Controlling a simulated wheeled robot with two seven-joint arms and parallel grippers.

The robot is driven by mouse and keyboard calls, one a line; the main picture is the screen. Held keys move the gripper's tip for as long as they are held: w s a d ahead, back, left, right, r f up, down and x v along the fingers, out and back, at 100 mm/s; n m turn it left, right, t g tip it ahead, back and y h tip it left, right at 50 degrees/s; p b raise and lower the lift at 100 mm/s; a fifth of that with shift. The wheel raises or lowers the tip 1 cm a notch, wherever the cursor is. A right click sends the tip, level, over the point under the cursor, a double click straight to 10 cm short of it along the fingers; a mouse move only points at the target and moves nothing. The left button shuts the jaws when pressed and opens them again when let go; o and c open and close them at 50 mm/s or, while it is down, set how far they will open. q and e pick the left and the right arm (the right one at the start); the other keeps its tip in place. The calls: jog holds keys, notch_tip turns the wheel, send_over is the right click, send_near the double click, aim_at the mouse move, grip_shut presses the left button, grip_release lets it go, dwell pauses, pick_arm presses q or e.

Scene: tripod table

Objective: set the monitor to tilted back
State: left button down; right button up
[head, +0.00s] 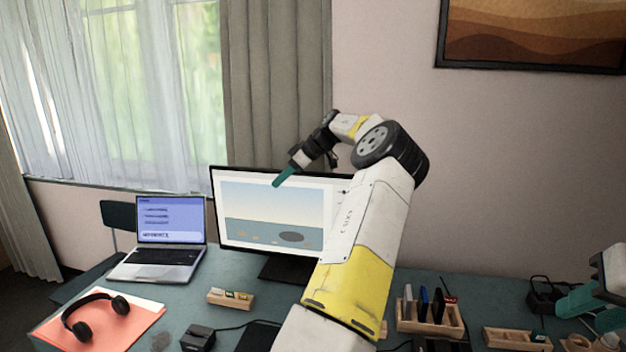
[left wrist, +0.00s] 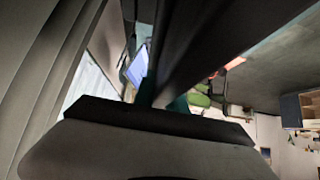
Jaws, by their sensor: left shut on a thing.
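The monitor (head: 245,206) stands on the table behind my left arm, its lit screen facing me. It looks near upright; its exact tilt is hard to tell. My left gripper (head: 279,180) reaches down to the monitor's top edge and is shut on it. In the left wrist view the teal fingers (left wrist: 163,98) sit at either side of the dark monitor panel (left wrist: 205,45). My left forearm hides the monitor's right side and part of its stand (head: 285,269). My right gripper (head: 588,308) is at the far right, with its teal fingers apart and nothing seen between them.
A laptop (head: 160,250) stands left of the monitor. Headphones (head: 93,312) lie on an orange folder at the front left. A small wooden holder (head: 231,299) is in front of the monitor. A wooden organiser (head: 431,316) and a tray (head: 516,339) stand to the right.

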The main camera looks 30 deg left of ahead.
pick_arm(q)
jog(key=w, duration=0.2)
jog(key=w+a, duration=0.1)
jog(key=w, duration=0.1)
jog(key=shift+w+r, duration=0.1)
jog(key=shift+r, duration=0.1)
dwell(0.3)
jog(key=c, duration=1.4)
grip_release()
jog(key=shift+f, duration=0.1)
jog(key=shift+o, duration=0.2)
jog(key=shift+w+a+f, duration=0.1)
